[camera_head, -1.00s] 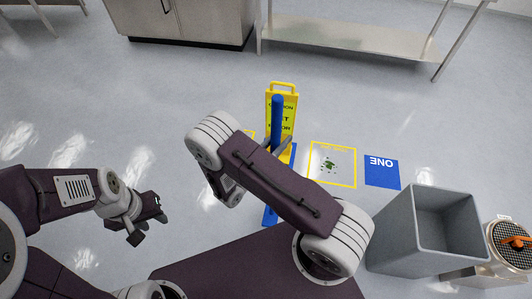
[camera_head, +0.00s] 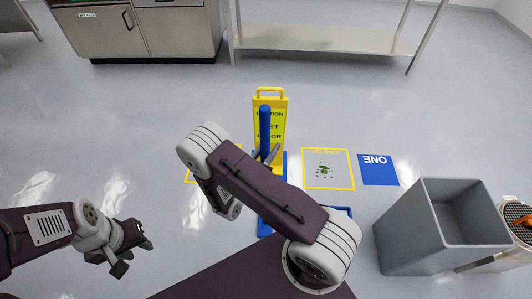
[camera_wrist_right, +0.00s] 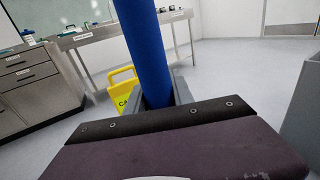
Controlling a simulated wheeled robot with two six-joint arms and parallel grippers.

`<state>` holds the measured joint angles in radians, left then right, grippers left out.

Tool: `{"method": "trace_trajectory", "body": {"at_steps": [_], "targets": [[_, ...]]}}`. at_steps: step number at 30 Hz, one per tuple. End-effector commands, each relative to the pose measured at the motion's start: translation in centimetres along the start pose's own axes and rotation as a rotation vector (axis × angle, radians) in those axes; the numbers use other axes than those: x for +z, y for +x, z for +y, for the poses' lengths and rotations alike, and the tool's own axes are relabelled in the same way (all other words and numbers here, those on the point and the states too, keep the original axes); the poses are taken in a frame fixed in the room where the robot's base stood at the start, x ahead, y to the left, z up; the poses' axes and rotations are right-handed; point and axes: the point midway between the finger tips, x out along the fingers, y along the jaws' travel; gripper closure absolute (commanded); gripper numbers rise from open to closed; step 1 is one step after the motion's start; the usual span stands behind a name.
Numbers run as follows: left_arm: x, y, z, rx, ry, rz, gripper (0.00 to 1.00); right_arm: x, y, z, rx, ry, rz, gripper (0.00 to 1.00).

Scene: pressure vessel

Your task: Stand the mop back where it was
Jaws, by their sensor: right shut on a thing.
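The mop shows as a thick blue handle (camera_head: 265,125), close to upright, in front of the yellow caution sign (camera_head: 280,104). My right gripper (camera_head: 266,156) is shut on the handle. In the right wrist view the blue handle (camera_wrist_right: 143,45) rises between the fingers of the right gripper (camera_wrist_right: 160,95). The mop's lower end is hidden behind my right arm, so I cannot tell whether it touches the floor. My left gripper (camera_head: 132,248) is at the lower left, open and empty, away from the mop.
A yellow-framed floor square (camera_head: 345,179) with green spots and a blue mat marked ONE (camera_head: 378,170) lie right of the sign. Blue patches show around my right arm. A grey bin (camera_head: 405,240) stands at the right. A steel table (camera_head: 310,38) and cabinet (camera_head: 150,35) stand behind. The left floor is clear.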

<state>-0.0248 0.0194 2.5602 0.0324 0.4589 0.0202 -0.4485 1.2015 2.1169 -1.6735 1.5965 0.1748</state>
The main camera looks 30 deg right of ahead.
Motion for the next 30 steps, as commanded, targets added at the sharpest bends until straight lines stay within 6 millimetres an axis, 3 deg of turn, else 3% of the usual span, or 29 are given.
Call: {"method": "trace_trajectory", "body": {"at_steps": [8,9,11,12,22,26,30], "targets": [[0.0,0.0,0.0,0.000,0.000,0.001,0.64,0.0,0.0,0.0,0.000,0.001,-0.002,1.00],[0.0,0.0,0.0,0.000,0.000,0.001,0.64,-0.1,0.0,0.0,0.000,0.001,-0.001,0.69],[0.0,0.0,0.0,0.000,0.000,0.001,0.64,0.0,0.0,0.0,0.000,0.001,-0.001,0.52],[0.0,0.0,0.0,0.000,0.000,0.001,0.64,0.0,0.0,0.0,0.000,0.001,-0.001,0.50],[-0.1,-0.4,0.0,0.000,0.000,0.001,0.64,0.5,0.0,0.0,0.000,0.001,-0.001,0.50],[-0.1,-0.6,0.0,0.000,0.000,0.001,0.64,0.4,-2.1,0.2,0.006,0.000,-0.001,0.50],[-0.1,-1.1,0.0,0.000,0.000,0.001,0.64,0.4,-5.3,0.2,0.008,0.000,-0.001,0.50]]}}
